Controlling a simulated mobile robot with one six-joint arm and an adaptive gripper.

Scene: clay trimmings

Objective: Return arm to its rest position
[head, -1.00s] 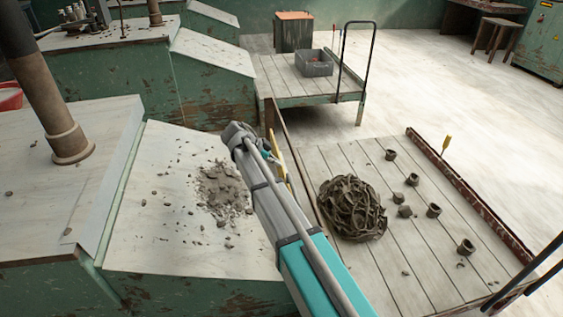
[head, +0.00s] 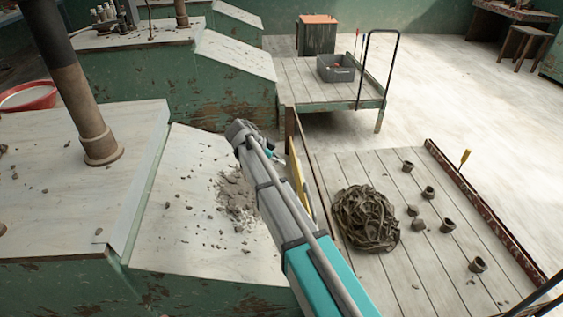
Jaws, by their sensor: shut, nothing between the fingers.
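My arm reaches up from the bottom right of the head view, teal near the base and grey further out. My gripper (head: 243,132) is at its far end, over the upper right part of a sloped pale board with a pile of grey clay crumbs (head: 236,196) on it. The fingers are small and partly hidden behind the wrist; I see nothing held. The arm covers part of the crumb pile and the board's right edge.
A plank platform (head: 350,285) on the right bears a heap of clay trimmings (head: 365,219) and several small clay pots (head: 447,225). A yellow-handled tool (head: 465,157) stands at its rim. A grey crate (head: 335,68) sits on a cart behind. Open floor lies far right.

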